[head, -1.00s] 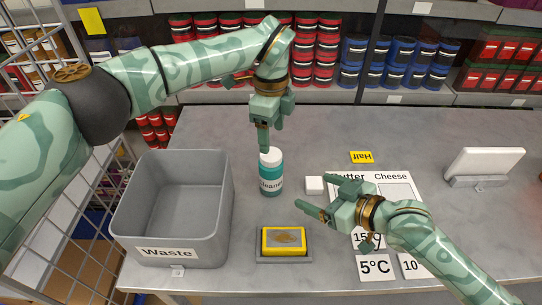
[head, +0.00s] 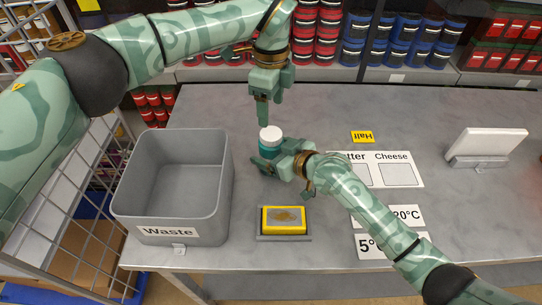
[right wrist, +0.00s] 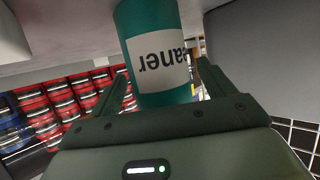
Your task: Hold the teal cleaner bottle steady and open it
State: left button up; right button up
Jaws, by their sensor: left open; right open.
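The teal cleaner bottle (head: 266,152) stands upright on the grey table, with its white cap (head: 270,134) on top. My left gripper (head: 264,118) points down just above the cap, open and holding nothing. My right gripper (head: 270,160) is low at the bottle's front right, open, and hides part of the bottle and its label. In the right wrist view the teal bottle (right wrist: 150,30) rises between the two spread fingers (right wrist: 163,90), its label upside down. Gaps show beside it; contact is unclear.
Label cards (head: 395,157) lie to the right, with a white tablet on a stand (head: 487,144) beyond. Stocked shelves line the back.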

jog(key=shift+w+a+f, duration=0.1)
jog(key=shift+w+a, duration=0.1)
jog(key=shift+a, duration=0.05)
